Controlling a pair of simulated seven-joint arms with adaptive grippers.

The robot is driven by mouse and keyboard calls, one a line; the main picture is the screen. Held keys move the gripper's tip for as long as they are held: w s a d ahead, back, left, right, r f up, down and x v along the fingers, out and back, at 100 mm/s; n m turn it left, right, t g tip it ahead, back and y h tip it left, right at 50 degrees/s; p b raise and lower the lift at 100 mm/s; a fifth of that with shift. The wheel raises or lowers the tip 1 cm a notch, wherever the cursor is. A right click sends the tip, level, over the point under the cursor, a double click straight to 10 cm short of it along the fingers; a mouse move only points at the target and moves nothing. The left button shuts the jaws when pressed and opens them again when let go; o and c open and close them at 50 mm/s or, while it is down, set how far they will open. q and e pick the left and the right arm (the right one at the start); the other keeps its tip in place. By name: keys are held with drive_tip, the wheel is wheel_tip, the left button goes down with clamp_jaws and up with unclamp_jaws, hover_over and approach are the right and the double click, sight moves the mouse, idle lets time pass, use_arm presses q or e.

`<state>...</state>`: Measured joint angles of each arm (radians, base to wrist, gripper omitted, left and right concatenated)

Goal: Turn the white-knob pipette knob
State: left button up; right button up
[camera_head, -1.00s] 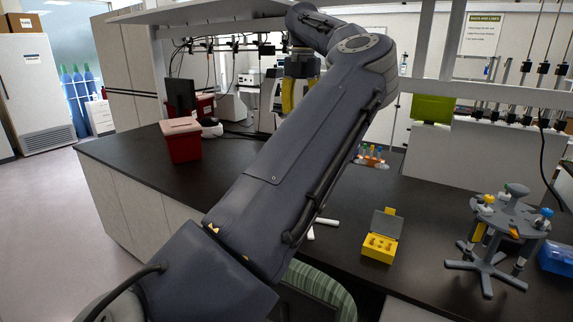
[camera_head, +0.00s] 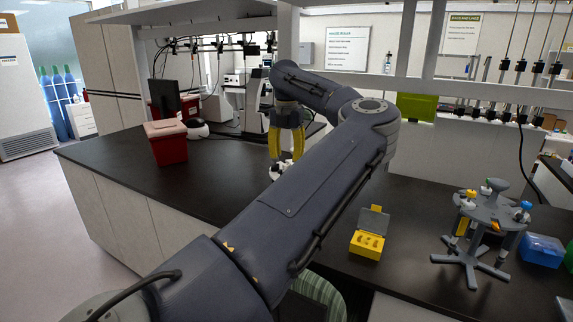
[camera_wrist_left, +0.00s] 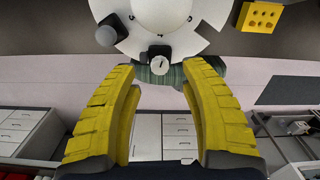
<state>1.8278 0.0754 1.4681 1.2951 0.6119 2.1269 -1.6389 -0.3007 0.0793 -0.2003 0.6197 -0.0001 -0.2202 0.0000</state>
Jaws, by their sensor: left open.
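My left gripper (camera_head: 288,158) hangs fingers-down over the bench behind its arm link in the head view, with a small white object (camera_head: 283,170) just below its tips. In the left wrist view my left gripper (camera_wrist_left: 160,82) is open, its yellow fingers wide apart with nothing between the pads. A small white round knob (camera_wrist_left: 161,63) with a dark mark shows near the gap between the tips. It lies at the edge of a notched white disc (camera_wrist_left: 130,25). A grey knob (camera_wrist_left: 107,36) is on the disc's left. Most of this stand is hidden by my arm in the head view.
A grey pipette stand (camera_head: 474,240) with several coloured knobs stands at the right, beside a blue box (camera_head: 541,250). A yellow tip box (camera_head: 367,244) sits open at the middle right. A red bin (camera_head: 168,146) stands on the bench's left. A green striped seat (camera_head: 318,288) is in front.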

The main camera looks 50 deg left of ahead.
sight(287, 165)
use_arm(q)
drive_tip(key=shift+f, duration=1.55)
clamp_jaws()
